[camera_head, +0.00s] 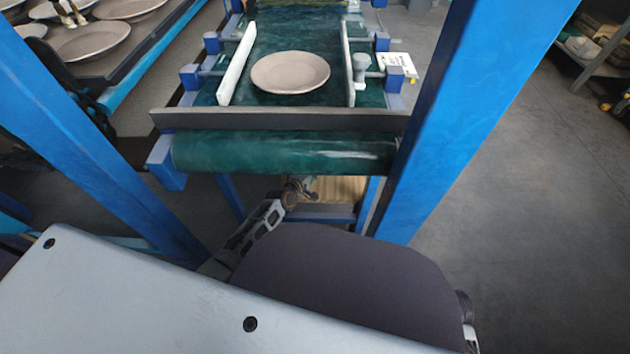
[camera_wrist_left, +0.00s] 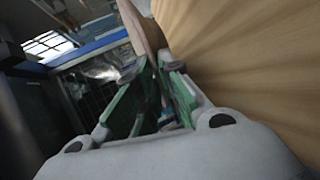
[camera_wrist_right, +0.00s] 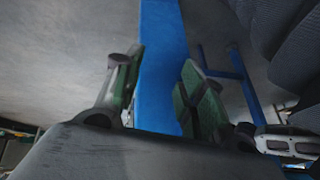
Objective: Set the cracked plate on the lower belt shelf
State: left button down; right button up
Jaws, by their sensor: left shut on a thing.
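My left gripper (camera_wrist_left: 150,72) is shut on a thin beige plate (camera_wrist_left: 139,24), seen nearly edge-on beyond the fingertips in the left wrist view. No crack can be made out on it. The light wooden lower shelf (camera_wrist_left: 245,65) lies close beside the held plate; I cannot tell whether they touch. In the head view the lower shelf (camera_head: 340,188) shows under the belt, and part of my left arm reaches toward it, with the held plate hidden. My right gripper (camera_wrist_right: 160,80) is open and empty in the right wrist view, a blue post behind its fingers.
Another plate (camera_head: 290,72) lies on the green upper belt (camera_head: 285,150), between white guide rails. Blue posts (camera_head: 480,110) stand on both sides of the belt. A rack with several plates (camera_head: 90,40) is at upper left. Open floor (camera_head: 530,230) lies at right.

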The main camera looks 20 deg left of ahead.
aim_at(314, 185)
pick_arm(q)
jog(key=shift+w+f+b, duration=0.1)
jog(key=shift+f+b, duration=0.3)
jog(key=shift+f, duration=0.45)
pick_arm(e)
jog(key=shift+a+f+t, duration=0.15)
jog(key=shift+f, duration=0.45)
jog(key=shift+a+f+t, duration=0.1)
jog(key=shift+f+t, duration=0.05)
jog(key=shift+f, duration=0.45)
pick_arm(q)
jog(key=shift+f, duration=0.1)
pick_arm(e)
jog(key=shift+f, duration=0.1)
pick_arm(q)
jog(key=shift+f, duration=0.2)
jog(key=shift+f+b, duration=0.65)
jog(key=shift+f, duration=0.05)
jog(key=shift+f+b, duration=0.65)
jog(key=shift+f, duration=0.45)
pick_arm(e)
jog(key=f, duration=0.3)
jog(key=shift+w+a+f+m+t+y, duration=0.1)
jog(key=shift+a+f+m+t+y, duration=0.2)
jog(key=shift+f+y, duration=0.1)
pick_arm(q)
jog(key=c, duration=2)
grip_release()
jog(key=shift+f, duration=0.15)
jog(key=o, duration=0.4)
